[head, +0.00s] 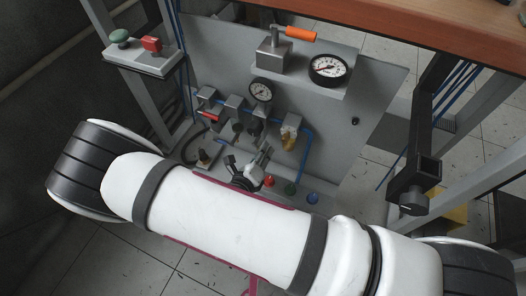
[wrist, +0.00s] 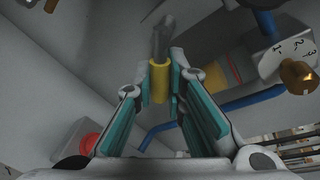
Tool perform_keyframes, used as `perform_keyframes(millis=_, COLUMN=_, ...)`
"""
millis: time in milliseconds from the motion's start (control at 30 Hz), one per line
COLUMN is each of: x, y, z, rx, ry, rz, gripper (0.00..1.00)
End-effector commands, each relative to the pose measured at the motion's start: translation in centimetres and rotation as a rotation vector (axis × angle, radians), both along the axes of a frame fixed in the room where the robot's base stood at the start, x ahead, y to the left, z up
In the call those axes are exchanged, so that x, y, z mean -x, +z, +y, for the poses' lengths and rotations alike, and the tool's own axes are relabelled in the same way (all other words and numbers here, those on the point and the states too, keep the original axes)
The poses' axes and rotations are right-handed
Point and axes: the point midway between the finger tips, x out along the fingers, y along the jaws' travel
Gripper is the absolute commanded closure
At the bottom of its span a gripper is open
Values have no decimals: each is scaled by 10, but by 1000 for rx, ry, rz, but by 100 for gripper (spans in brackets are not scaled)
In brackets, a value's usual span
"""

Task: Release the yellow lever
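In the wrist view, the yellow lever (wrist: 159,83) is a short yellow sleeve with a dark grey stem beyond it. It stands between the fingertips of my gripper (wrist: 160,88). The teal-lined finger pads close in on both sides of the sleeve and appear to touch it. In the head view, my gripper (head: 264,153) is low in front of the grey panel, beyond my white arm. The lever cannot be clearly made out there, and my arm hides part of the panel's lower area.
The grey panel (head: 372,95) carries gauges (head: 329,69), an orange-handled valve (head: 299,33), a red-handled valve (head: 210,117) and blue tubes. A brass fitting (wrist: 297,75) is at the wrist view's right.

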Motion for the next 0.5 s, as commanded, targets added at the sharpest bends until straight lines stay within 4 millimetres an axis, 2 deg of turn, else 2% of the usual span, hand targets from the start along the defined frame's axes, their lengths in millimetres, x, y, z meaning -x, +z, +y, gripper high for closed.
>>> perform_keyframes(millis=233, x=0, y=1, z=0, rx=16, ry=1, rz=6, gripper=100)
perform_keyframes(millis=500, x=2, y=7, z=-3, rx=161, ry=1, rz=59, gripper=100)
